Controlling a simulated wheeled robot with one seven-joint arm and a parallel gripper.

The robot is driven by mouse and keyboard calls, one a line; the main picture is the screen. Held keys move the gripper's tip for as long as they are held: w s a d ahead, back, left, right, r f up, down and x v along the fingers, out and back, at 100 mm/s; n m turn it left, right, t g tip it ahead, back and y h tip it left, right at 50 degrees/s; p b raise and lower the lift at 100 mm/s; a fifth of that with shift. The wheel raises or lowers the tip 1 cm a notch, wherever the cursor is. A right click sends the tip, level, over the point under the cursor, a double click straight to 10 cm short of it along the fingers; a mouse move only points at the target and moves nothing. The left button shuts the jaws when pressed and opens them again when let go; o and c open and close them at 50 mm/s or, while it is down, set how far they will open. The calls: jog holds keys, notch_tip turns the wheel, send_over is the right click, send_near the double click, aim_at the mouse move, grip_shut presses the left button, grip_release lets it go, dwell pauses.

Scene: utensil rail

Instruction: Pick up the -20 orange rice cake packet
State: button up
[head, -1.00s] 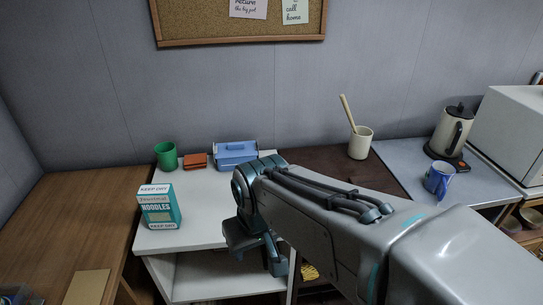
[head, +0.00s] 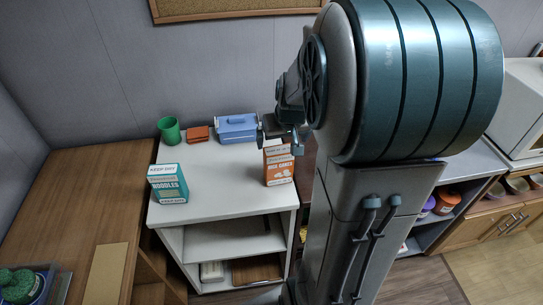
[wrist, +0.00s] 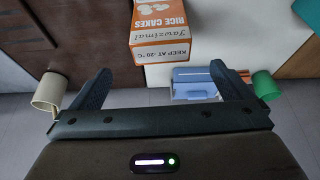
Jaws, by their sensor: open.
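The orange and white rice cakes packet (head: 279,163) stands upright near the right edge of the white shelf unit's top in the head view. My gripper (head: 281,133) is open and empty, just above the packet's top. In the wrist view its two fingers (wrist: 160,83) are spread wide, with the packet beyond the gap between them. Part of the packet's top is hidden by my gripper in the head view.
A teal noodles box (head: 168,184) stands to the left on the same white top (head: 225,190). Behind are a green cup (head: 169,130), a small orange-brown block (head: 198,134) and a blue box (head: 236,127). The middle of the white top is clear.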

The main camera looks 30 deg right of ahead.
aim_at(279, 150)
jog(key=shift+p+x, duration=0.7)
jog(key=shift+x, duration=3.5)
jog(key=shift+w, duration=0.15)
jog(key=shift+r, duration=0.1)
jog(key=c, duration=1.6)
jog(key=shift+r, duration=0.1)
